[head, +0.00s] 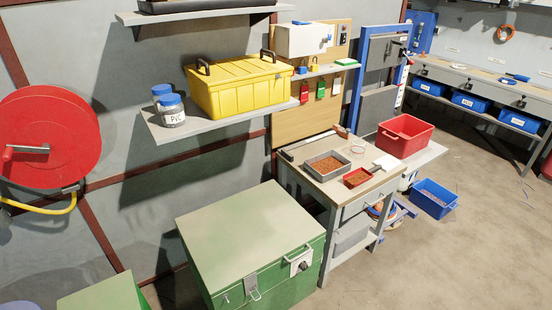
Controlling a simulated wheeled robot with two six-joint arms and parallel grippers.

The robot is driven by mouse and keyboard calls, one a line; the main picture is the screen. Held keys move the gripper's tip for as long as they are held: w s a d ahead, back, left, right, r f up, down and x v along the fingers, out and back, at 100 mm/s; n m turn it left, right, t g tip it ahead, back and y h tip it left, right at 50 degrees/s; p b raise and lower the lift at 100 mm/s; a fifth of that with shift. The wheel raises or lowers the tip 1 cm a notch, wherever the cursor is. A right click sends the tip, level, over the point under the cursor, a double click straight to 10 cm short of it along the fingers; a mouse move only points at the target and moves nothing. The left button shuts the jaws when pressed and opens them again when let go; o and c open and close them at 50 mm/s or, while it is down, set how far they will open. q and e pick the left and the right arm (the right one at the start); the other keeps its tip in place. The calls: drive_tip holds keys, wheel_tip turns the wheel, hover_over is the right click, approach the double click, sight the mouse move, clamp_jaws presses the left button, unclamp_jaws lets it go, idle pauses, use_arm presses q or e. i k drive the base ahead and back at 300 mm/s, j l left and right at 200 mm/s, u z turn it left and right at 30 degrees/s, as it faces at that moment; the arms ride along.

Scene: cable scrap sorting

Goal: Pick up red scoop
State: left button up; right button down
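A small red, open-topped thing (357,177) with brownish material in it lies on the workbench (376,186), near its front edge. It may be the red scoop, but it is too small to tell whether it has a handle. It sits to the right of a grey tray (314,164) of reddish-brown granules. Neither of my grippers is in the head view.
A green chest (240,235) stands in front of the bench on the left. A large red bin (405,136) stands right of the bench, and a blue crate (434,199) is on the floor. A shelf (230,125) with a yellow toolbox (240,86) juts from the wall. The floor at right is mostly clear.

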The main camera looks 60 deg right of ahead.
sight(353, 179)
drive_tip(key=z, duration=2.85)
